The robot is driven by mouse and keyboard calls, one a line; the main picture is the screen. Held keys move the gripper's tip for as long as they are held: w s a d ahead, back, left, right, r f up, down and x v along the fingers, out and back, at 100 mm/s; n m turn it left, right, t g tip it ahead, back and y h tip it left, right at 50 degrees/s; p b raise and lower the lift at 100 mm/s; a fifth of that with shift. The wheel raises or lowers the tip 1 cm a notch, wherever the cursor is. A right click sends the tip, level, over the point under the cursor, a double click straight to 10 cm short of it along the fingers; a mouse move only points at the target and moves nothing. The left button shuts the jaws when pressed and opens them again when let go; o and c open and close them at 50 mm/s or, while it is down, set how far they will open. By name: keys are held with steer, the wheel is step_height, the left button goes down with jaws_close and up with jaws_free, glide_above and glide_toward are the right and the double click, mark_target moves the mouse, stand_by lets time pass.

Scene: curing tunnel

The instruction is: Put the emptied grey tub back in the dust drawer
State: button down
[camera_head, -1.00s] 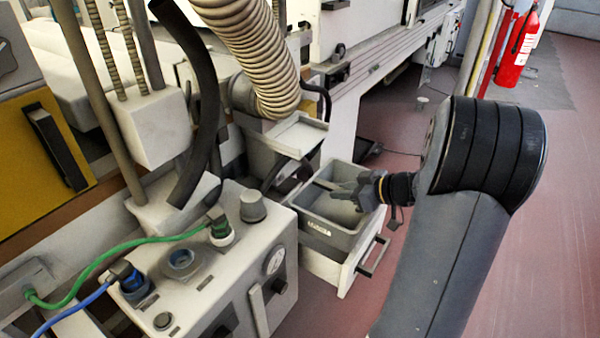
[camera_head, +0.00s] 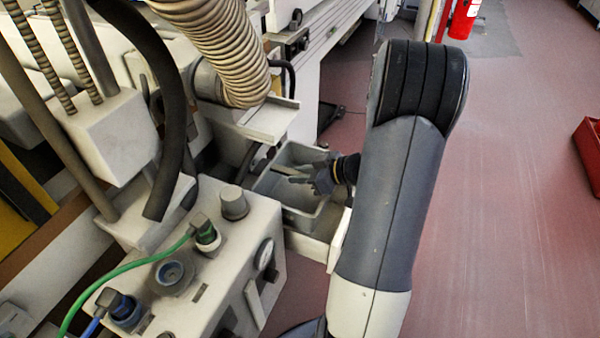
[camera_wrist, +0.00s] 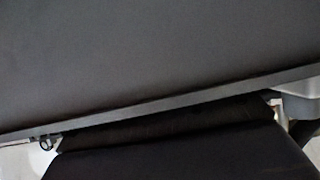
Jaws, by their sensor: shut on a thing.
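The grey tub (camera_head: 317,219) is at the open white drawer (camera_head: 318,250), below the ribbed hose. It looks upright, and its visible inside looks empty. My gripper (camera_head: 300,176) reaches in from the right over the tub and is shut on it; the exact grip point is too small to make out. The tub overlaps the drawer in the head view; I cannot tell whether it rests on the drawer floor or is held slightly above. In the wrist view a dark grey surface (camera_wrist: 150,60), apparently the tub close up, fills most of the picture.
A pale control box (camera_head: 215,255) with knobs, a gauge and green and blue hoses stands close at the left of the drawer. The ribbed hose (camera_head: 225,55) hangs above. A red fire extinguisher (camera_head: 464,18) and red bin (camera_head: 590,150) are farther off.

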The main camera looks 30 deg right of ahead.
steer(key=shift+f+b, duration=0.65)
steer(key=shift+b, duration=0.65)
steer(key=c, duration=1.3)
jaws_free()
steer(key=shift+r, duration=0.1)
steer(key=r+p, duration=0.1)
steer(key=p, duration=0.2)
steer(key=shift+r+p, duration=0.35)
steer(key=shift+r, duration=0.05)
steer(key=v, duration=0.7)
steer(key=b+v, duration=0.1)
steer(key=v, duration=0.3)
steer(key=shift+s+d+f, duration=0.1)
steer(key=shift+s+d, duration=0.2)
steer(key=shift+s, duration=0.05)
steer(key=x, duration=1.2)
steer(key=shift+a+f+b, duration=0.1)
steer(key=shift+f+b, duration=0.2)
steer(key=shift+b, duration=0.05)
steer(key=shift+f+b, duration=0.35)
steer(key=shift+b, duration=0.5)
